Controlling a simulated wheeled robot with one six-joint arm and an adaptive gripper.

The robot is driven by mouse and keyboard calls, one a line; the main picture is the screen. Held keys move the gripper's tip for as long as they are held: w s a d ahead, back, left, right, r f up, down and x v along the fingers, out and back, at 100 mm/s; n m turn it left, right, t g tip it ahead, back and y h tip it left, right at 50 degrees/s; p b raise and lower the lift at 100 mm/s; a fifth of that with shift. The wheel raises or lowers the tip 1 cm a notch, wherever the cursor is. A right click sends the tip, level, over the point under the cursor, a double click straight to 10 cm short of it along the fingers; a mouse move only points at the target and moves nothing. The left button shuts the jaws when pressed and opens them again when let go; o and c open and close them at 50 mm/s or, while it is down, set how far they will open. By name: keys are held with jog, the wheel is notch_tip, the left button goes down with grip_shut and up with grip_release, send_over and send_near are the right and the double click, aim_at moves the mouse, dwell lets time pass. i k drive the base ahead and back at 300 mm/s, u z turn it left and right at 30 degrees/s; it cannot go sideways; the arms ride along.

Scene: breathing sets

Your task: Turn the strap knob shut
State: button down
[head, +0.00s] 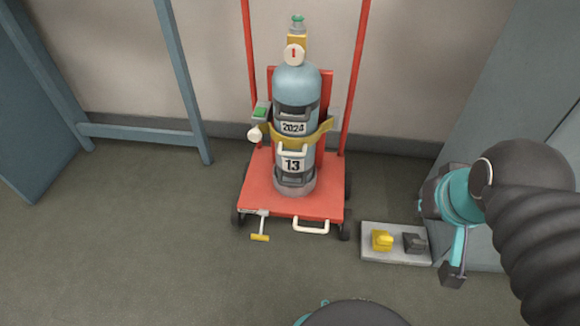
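A yellow strap (312,136) runs around the middle of the blue-grey cylinder (297,82), which stands upright on the cart (257,193). My gripper (453,274) is at the right, low over the floor beside the grey tray, well apart from the knob. Nothing shows in it. Its finger opening is too small and turned away to judge.
The grey tray (371,252) holds a yellow block (382,240) and a dark block (414,242). Blue frames stand left, a grey cabinet right. Floor at front left is clear.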

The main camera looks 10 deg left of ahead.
aim_at(255, 135)
jog(key=k, duration=0.5)
jog(key=u, duration=2.15)
jog(key=i, duration=1.35)
jog(key=z, duration=2.1)
